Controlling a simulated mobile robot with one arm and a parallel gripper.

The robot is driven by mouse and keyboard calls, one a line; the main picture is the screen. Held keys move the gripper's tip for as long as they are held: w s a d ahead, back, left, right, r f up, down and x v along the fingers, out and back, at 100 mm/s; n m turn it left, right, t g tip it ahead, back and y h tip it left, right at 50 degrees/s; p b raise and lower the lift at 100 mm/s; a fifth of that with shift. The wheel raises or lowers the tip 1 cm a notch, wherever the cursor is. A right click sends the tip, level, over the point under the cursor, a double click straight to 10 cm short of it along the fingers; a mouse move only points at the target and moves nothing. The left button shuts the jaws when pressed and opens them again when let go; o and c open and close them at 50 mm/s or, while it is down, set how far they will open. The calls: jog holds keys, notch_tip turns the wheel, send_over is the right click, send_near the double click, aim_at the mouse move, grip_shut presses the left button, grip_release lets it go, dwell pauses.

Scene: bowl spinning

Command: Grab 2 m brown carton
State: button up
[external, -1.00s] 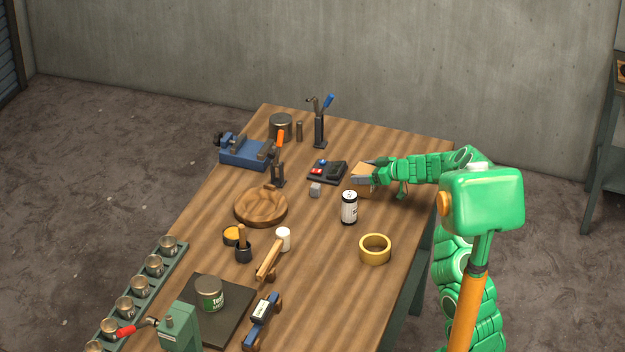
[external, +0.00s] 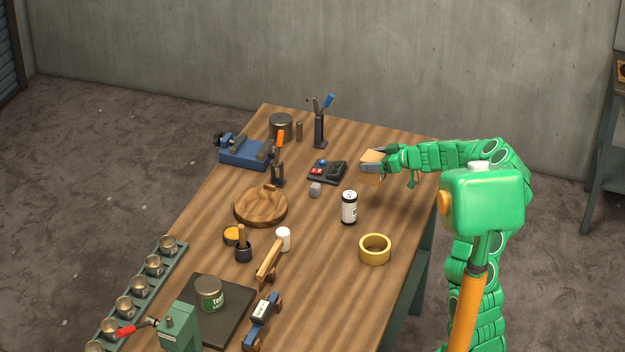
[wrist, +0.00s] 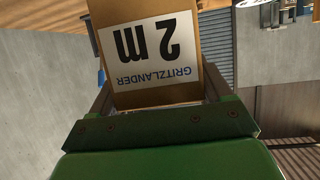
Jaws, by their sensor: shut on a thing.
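The brown carton (external: 372,158) is between the fingers of my gripper (external: 370,167) in the external view. It appears raised a little above the table's far right part. In the wrist view the carton (wrist: 150,50) fills the space between the jaws, and its white label reads "2 m" and "GRITZLANDER" upside down. My gripper (wrist: 160,100) is shut on it. The carton's lower part is partly hidden by the fingers in the external view.
A white and black can (external: 349,208) stands close by, left of and nearer than the carton. A black tray (external: 327,172) with small items lies to the left. A yellow tape ring (external: 375,250) lies nearer. The wooden table (external: 330,270) has bare room around them.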

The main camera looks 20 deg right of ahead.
jog(key=s+r, duration=0.3)
jog(key=s, duration=0.4)
jog(key=shift+s+a+r, duration=0.15)
jog(key=shift+a, duration=0.25)
